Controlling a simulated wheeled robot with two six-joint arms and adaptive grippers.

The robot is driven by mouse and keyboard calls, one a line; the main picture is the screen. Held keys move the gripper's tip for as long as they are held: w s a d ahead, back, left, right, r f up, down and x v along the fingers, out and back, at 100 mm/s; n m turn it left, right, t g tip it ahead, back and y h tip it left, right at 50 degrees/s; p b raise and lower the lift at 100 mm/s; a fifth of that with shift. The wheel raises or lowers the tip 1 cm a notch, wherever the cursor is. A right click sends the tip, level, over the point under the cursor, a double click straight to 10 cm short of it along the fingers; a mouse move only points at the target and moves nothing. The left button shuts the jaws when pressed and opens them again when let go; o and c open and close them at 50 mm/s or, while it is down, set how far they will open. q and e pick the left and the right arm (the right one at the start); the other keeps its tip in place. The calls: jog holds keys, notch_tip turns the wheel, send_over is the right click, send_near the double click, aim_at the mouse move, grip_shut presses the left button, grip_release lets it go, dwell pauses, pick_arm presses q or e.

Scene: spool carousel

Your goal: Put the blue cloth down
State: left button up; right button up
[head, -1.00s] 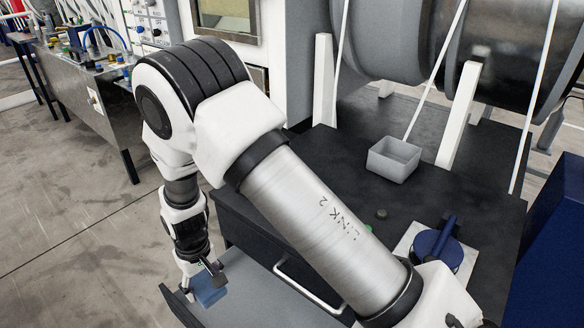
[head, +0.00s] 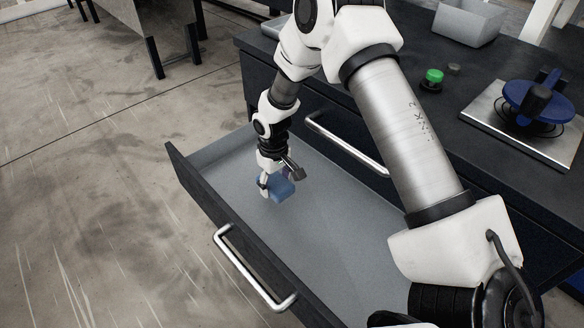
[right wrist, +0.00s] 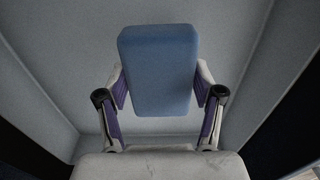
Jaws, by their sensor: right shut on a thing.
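The blue cloth (head: 279,188) looks like a folded block. My right gripper (head: 276,181) is shut on it, inside the outline of an open drawer (head: 320,235) in the head view. In the right wrist view the cloth (right wrist: 158,70) sits between the two fingers of the right gripper (right wrist: 160,100), with the drawer's grey floor and walls around it. I cannot tell whether the cloth touches the drawer floor. My left gripper is not in view.
The drawer's front has a metal handle (head: 250,268). Above it is a dark bench (head: 450,90) with a closed drawer handle (head: 345,143), a green button (head: 434,76), a grey bin (head: 468,22) and a blue wheel (head: 538,102) on a plate. The drawer floor is otherwise clear.

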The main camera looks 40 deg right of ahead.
aim_at(276, 182)
notch_tip(276, 182, down, 6)
jog(key=shift+f+b, duration=0.15)
jog(key=shift+b, duration=1.05)
jog(key=o, duration=1.1)
notch_tip(276, 182, up, 12)
jog(key=p, duration=0.5)
jog(key=shift+f+p, duration=0.1)
jog(key=shift+p, duration=0.3)
jog(key=shift+r, duration=0.25)
